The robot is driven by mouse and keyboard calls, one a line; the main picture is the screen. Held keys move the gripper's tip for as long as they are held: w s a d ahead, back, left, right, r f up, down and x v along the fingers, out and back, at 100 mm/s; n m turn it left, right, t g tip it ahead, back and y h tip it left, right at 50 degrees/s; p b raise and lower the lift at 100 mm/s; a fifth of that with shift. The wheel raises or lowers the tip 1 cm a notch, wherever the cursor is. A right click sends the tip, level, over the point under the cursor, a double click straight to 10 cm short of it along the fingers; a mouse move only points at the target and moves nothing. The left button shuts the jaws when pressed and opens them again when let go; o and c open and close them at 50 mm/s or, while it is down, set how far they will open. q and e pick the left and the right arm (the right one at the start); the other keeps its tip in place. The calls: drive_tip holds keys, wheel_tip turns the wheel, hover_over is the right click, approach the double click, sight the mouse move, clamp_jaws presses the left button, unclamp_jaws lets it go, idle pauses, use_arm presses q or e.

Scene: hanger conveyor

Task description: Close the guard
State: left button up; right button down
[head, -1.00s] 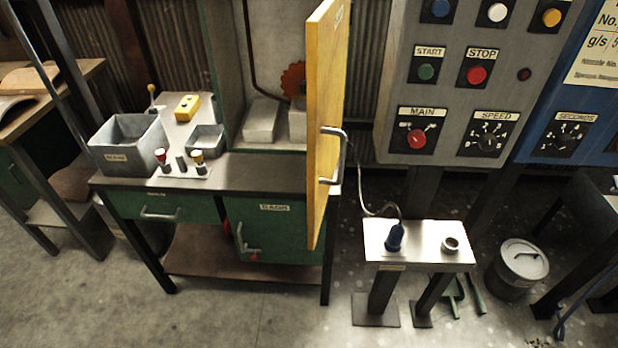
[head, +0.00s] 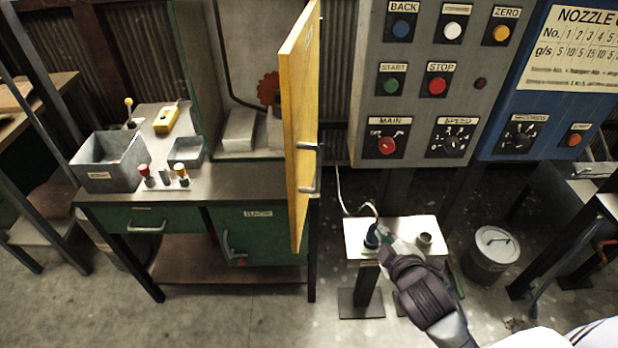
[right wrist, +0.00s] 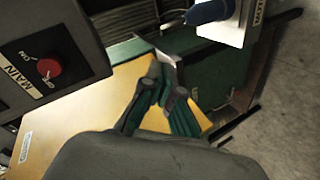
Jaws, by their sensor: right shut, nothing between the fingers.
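The guard is a yellow panel (head: 301,140) standing open, edge towards me, at the right front of the green machine cabinet. Its grey bar handle (head: 309,170) is on the right face. My right gripper (head: 384,238) is shut and empty, to the right of and below the handle in the head view, overlapping the small white stand. In the right wrist view the shut fingers (right wrist: 162,78) show in front of the yellow panel (right wrist: 85,122); a grey strip, perhaps the handle, appears beyond their tips. I cannot tell whether they touch. My left gripper is not in view.
The white stand (head: 395,225) holds a blue plug (head: 371,238) with a cable. The grey control panel (head: 425,110) with buttons and knobs stands right of the guard. A lidded bin (head: 490,255) is on the floor. A grey box (head: 110,165) sits on the bench.

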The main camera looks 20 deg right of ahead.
sight(296, 182)
drive_tip(key=w+a+r+n+t+y, duration=0.1)
drive_tip(key=w+r+n+t+y, duration=0.2)
drive_tip(key=r+n+y, duration=0.35)
drive_tip(key=w+r+n+t+y, duration=0.3)
drive_tip(key=r+n, duration=0.5)
drive_tip(key=n, duration=0.4)
drive_tip(key=s+a+n+g+y, duration=0.3)
drive_tip(key=n+g+y, duration=0.7)
drive_tip(key=n, duration=1.1)
drive_tip(key=shift+m+g+h, duration=0.25)
drive_tip(key=shift+g+h, duration=0.2)
drive_tip(key=shift+g, duration=0.25)
drive_tip(key=p+x, duration=0.2)
drive_tip(key=x, duration=0.1)
drive_tip(key=p+x, duration=0.2)
drive_tip(key=x, duration=0.2)
drive_tip(key=p+x, duration=0.2)
drive_tip(key=x, duration=0.1)
drive_tip(key=shift+s+a+f+p, duration=0.15)
drive_tip(key=shift+a+f+p, duration=0.05)
drive_tip(key=shift+a+p, duration=0.25)
drive_tip(key=shift+w+a+f, duration=0.25)
drive_tip(key=shift+w+a, duration=0.05)
drive_tip(key=shift+a, duration=0.3)
